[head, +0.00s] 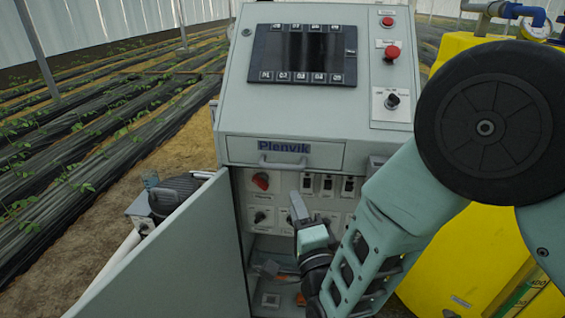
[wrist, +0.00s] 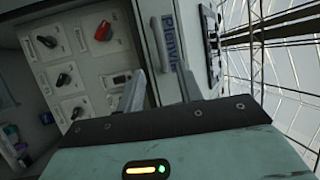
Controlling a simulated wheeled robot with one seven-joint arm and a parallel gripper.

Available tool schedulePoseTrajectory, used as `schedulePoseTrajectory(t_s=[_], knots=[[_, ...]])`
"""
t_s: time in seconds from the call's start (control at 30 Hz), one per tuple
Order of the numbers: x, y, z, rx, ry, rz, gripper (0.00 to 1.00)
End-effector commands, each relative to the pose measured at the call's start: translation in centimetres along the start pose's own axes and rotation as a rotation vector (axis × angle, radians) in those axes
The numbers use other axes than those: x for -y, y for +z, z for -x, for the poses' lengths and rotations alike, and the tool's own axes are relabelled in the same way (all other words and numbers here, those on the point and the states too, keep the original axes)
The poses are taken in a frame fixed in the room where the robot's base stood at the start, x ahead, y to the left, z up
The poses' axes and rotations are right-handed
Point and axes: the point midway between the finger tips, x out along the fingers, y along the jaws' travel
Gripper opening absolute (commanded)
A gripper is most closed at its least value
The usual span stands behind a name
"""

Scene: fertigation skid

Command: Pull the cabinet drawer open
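The cabinet drawer (head: 325,154) is a shallow grey front under the sloped control panel, marked "Plenvik", with a bar handle (head: 282,163). It looks shut, flush with the cabinet. In the wrist view the picture is turned, and the handle (wrist: 158,45) stands ahead, between the lines of my two fingers. My gripper (wrist: 159,85) is open, its fingers apart with nothing between them. In the head view my gripper (head: 297,205) is below the handle, in front of the switch panel; only part of a finger shows there. It appears apart from the handle.
The cabinet door (head: 180,255) stands open at the left. Switches and a red knob (head: 261,181) are inside below the drawer. A screen (head: 303,55) and red button (head: 391,53) are on the sloped panel. A yellow tank (head: 440,275) stands at the right.

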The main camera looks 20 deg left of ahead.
Motion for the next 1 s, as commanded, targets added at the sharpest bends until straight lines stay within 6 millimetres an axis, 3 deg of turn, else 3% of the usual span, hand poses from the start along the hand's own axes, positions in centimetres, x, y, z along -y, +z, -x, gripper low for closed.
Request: schedulePoseTrajectory(t_s=[0.5,0.73,1.0], knots=[[0.3,0.0,-10.5,0.001,-0.001,0.001,0.36],[0.1,0.0,-12.7,0.0,0.0,0.002,0.36],[-0.1,0.0,-13.0,0.001,0.002,0.002,0.36]])
